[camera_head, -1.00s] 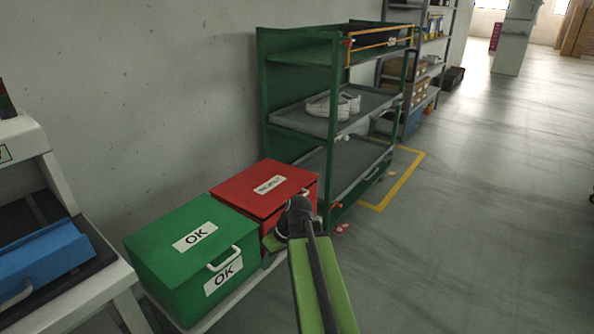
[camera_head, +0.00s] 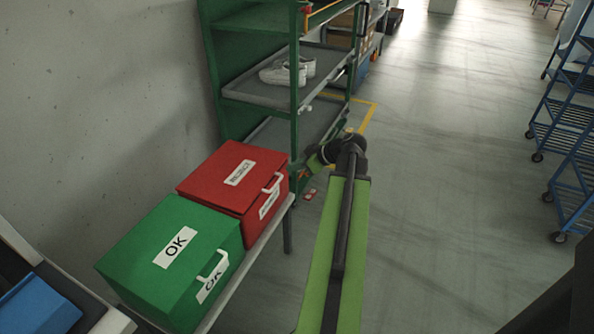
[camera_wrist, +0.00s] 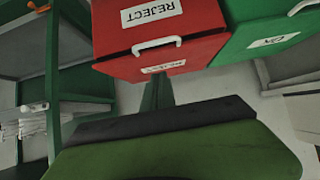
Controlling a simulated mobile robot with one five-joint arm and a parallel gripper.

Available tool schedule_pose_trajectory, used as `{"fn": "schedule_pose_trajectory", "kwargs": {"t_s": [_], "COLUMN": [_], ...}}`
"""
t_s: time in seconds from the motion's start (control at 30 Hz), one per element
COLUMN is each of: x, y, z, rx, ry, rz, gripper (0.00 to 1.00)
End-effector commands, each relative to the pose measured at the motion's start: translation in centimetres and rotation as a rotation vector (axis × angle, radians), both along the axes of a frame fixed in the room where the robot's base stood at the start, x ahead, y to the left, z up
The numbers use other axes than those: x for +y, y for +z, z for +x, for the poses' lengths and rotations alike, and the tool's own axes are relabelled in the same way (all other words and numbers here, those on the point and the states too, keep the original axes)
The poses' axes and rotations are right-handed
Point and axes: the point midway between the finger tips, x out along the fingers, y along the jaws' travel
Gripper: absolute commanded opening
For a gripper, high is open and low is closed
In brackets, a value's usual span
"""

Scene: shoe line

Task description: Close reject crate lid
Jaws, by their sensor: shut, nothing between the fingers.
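The red reject crate (camera_head: 262,209) stands on a low bench, beside the green OK crate. Its red lid (camera_head: 215,180) lies flat over the top and looks closed, with a white REJECT label and a white handle (camera_head: 272,184) at its front edge. The wrist view shows the lid (camera_wrist: 190,30), its handle (camera_wrist: 156,45) and the crate's front label. My gripper (camera_head: 310,178) is shut and empty, to the right of the crate and apart from it. Its fingertips are hard to make out in the head view. In the wrist view its dark front edge (camera_wrist: 165,120) is below the crate.
The green OK crate (camera_head: 185,295) has its lid down. A green shelf rack (camera_head: 295,110) with white shoes (camera_head: 285,73) stands just behind the reject crate, close to my gripper. Blue wheeled racks (camera_head: 570,130) stand at the right. Open floor (camera_head: 440,200) lies between.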

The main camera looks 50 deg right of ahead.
Motion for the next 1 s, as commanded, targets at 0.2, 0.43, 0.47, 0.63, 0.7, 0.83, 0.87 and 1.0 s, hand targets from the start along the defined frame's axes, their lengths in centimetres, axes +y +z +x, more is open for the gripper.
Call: {"fn": "schedule_pose_trajectory", "kwargs": {"t_s": [0.2, 0.43, 0.47, 0.63, 0.7, 0.83, 0.87, 1.0], "x": [0.9, 1.1, 1.1, 1.2, 1.2, 1.1, 1.1, 1.1], "y": [-3.8, -7.0, -7.2, -7.6, -7.5, -7.4, -7.4, -7.9], "z": [3.8, 4.7, 4.7, 4.8, 4.8, 4.7, 4.7, 4.7], "rx": [0.000, 0.001, 0.001, 0.001, 0.001, 0.001, 0.001, 0.001], "ry": [0.002, -0.001, -0.001, -0.001, -0.002, -0.002, -0.002, -0.002], "rz": [0.000, 0.000, 0.000, 0.000, 0.001, 0.001, 0.001, 0.001], "gripper": [0.00, 0.00, 0.00, 0.00, 0.00, 0.00, 0.00, 0.00]}}
